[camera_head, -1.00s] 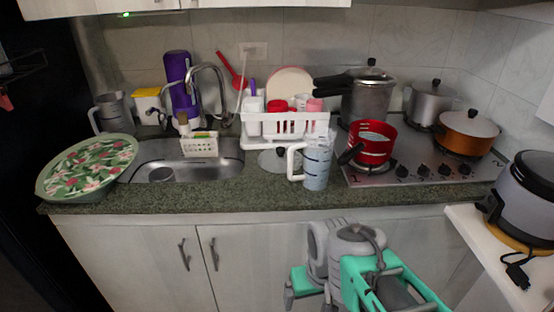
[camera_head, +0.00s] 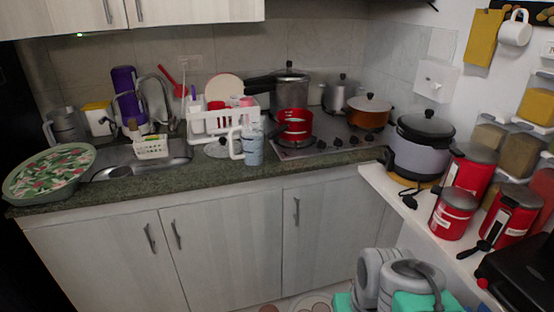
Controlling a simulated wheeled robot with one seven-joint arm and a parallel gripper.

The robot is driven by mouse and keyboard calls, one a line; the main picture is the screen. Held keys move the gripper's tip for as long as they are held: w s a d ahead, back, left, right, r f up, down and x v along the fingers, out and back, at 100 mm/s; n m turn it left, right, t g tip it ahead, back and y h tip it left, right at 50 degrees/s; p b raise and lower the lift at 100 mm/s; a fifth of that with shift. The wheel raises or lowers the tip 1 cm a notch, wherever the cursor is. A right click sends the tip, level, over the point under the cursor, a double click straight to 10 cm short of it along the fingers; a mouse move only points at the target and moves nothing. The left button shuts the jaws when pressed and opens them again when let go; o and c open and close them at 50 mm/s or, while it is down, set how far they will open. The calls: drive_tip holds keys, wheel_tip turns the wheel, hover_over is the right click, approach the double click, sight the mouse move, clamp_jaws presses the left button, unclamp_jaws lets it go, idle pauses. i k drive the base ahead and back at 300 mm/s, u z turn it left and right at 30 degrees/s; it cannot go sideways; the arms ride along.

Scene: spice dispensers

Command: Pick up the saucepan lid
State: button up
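A pale round lid with a dark knob (camera_head: 217,150) lies on the counter in front of the white dish rack, partly hidden by the rack and the measuring cup; I cannot tell for sure that it is the saucepan lid. A red saucepan (camera_head: 295,130) stands uncovered at the left front of the stove. The orange pot beyond it has a lid (camera_head: 370,103) on it. Grey and teal links of my arm show at the bottom right, well in front of the counter. My gripper's fingers are not visible.
A clear measuring cup (camera_head: 252,148) stands right of the pale lid. The dish rack (camera_head: 220,122) is behind it, the sink (camera_head: 120,168) to the left. A rice cooker (camera_head: 420,150) and red canisters (camera_head: 454,213) crowd the right shelf. Floor before the cabinets looks mostly clear.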

sight(219, 148)
drive_tip(key=u, duration=1.15)
drive_tip(key=i, duration=0.8)
drive_tip(key=u, duration=0.25)
